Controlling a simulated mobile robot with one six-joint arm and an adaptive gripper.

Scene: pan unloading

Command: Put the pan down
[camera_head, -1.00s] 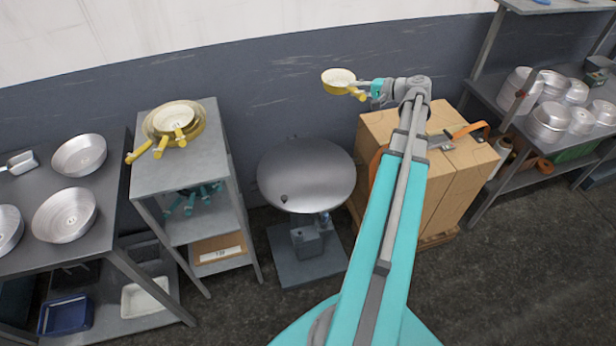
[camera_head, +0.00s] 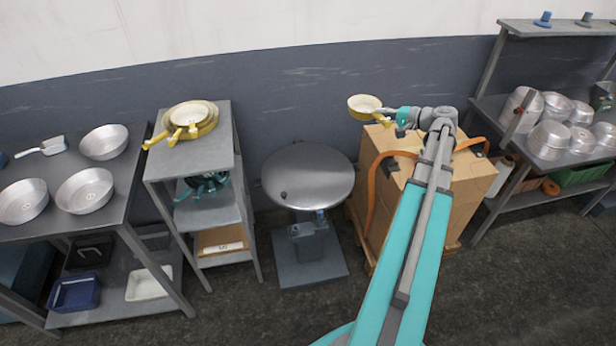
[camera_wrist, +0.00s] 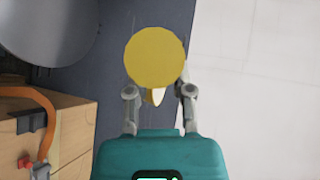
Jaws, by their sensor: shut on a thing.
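A small yellow pan with a cream inside (camera_head: 364,106) is held up in the air, above the back left part of the cardboard boxes in the head view. My gripper (camera_head: 392,119) is shut on its handle, at the pan's right side. In the wrist view the pan's round yellow underside (camera_wrist: 155,58) lies ahead of the two fingers (camera_wrist: 158,95), with the handle between them. A round metal table (camera_head: 308,172) stands to the left of the held pan and lower; its top is bare. More yellow pans (camera_head: 190,118) are stacked on the grey shelf unit (camera_head: 220,150) at left.
Strapped cardboard boxes (camera_head: 455,190) stand below my arm. A dark table (camera_head: 95,210) with silver pans (camera_head: 84,190) is at far left. A rack at right holds silver pots (camera_head: 549,140). The wall is close behind the pan.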

